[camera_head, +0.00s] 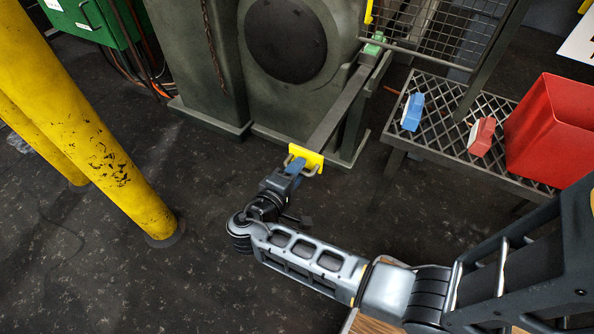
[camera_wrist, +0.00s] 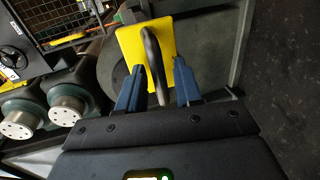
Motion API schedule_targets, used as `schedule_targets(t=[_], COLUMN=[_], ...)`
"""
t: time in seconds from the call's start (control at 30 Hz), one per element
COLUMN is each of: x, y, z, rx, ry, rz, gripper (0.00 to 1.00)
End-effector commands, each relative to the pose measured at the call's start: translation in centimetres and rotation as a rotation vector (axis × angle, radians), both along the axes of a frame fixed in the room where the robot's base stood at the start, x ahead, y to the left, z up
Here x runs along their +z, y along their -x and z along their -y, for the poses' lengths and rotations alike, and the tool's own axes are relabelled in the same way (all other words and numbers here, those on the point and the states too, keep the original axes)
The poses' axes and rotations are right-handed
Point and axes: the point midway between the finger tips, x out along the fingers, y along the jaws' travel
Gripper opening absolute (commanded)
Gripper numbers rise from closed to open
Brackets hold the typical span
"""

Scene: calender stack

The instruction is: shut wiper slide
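The wiper slide (camera_head: 340,106) is a long grey bar reaching out from the green-grey machine toward me. Its near end carries a yellow plate (camera_head: 312,156) with a dark handle. In the wrist view the yellow plate (camera_wrist: 131,46) fills the upper middle, and the curved handle (camera_wrist: 152,48) stands out from it. My gripper (camera_head: 295,167) is at the plate. In the wrist view its blue fingers (camera_wrist: 158,76) stand apart on both sides of the handle, with a visible gap on each side. The slide's far end is by a small green block (camera_head: 374,43).
A grated metal bench (camera_head: 437,134) at right holds a blue-and-white object (camera_head: 413,111), a red-and-white object (camera_head: 481,136) and a red bin (camera_head: 555,125). Yellow posts (camera_head: 105,150) stand at left. A mesh guard (camera_head: 440,30) is behind. The floor between is clear.

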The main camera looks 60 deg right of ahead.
Motion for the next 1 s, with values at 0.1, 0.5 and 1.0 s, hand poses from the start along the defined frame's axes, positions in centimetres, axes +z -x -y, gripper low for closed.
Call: schedule_targets(t=[0.1, 0.5, 1.0], x=[-0.1, -0.1, -0.12], y=[0.02, 0.01, 0.0], z=[0.48, 0.5, 0.46], rx=[-0.001, 0.0, 0.0], ry=[0.0, 0.0, 0.0], rz=[0.0, 0.0, 0.0], gripper=[0.35, 0.18, 0.0])
